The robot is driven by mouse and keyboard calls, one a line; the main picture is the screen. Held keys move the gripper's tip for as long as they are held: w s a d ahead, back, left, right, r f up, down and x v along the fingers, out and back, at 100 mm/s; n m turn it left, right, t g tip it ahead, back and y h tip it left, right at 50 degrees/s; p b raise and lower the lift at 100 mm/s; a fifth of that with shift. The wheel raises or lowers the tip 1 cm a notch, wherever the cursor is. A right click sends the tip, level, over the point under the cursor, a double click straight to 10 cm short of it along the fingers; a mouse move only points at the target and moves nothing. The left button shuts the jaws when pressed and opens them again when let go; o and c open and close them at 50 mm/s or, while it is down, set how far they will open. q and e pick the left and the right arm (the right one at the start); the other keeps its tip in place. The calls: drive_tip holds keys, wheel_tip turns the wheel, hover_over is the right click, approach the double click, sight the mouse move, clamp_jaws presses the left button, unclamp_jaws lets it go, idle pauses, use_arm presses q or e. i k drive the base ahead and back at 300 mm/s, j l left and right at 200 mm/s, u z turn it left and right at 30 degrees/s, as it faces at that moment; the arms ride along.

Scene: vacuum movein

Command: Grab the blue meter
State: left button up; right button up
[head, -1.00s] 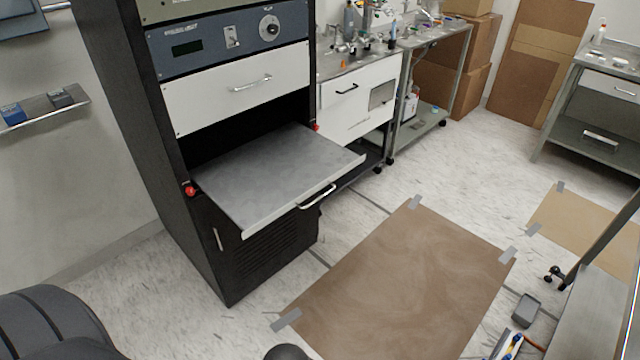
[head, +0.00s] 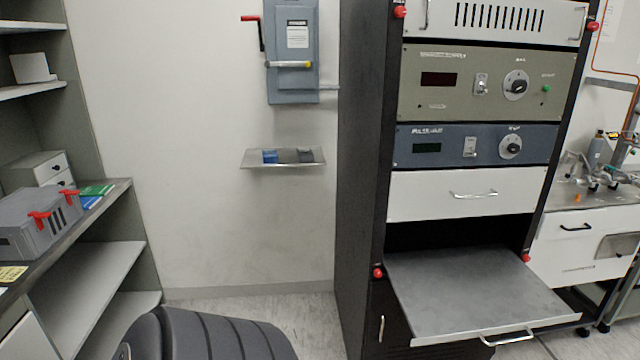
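A small blue box-like item (head: 270,156), which looks like the blue meter, sits on a small metal wall shelf (head: 250,163) below a grey electrical box. A dark grey item (head: 305,155) of similar size sits just to its right on the same shelf. The blue item is small in view, so its face cannot be read. Neither of my grippers is in view. A dark ribbed shape at the bottom edge hides part of the floor.
A black rack (head: 362,150) with instrument panels stands right of the wall shelf, its metal tray (head: 470,295) pulled out. Shelving at the left holds a grey case (head: 40,225) with red latches. The wall below the small shelf is bare.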

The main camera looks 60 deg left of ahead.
sight(270, 155)
drive_tip(key=u, duration=2.35)
drive_tip(key=i+j+z, duration=0.15)
drive_tip(key=i, duration=0.25)
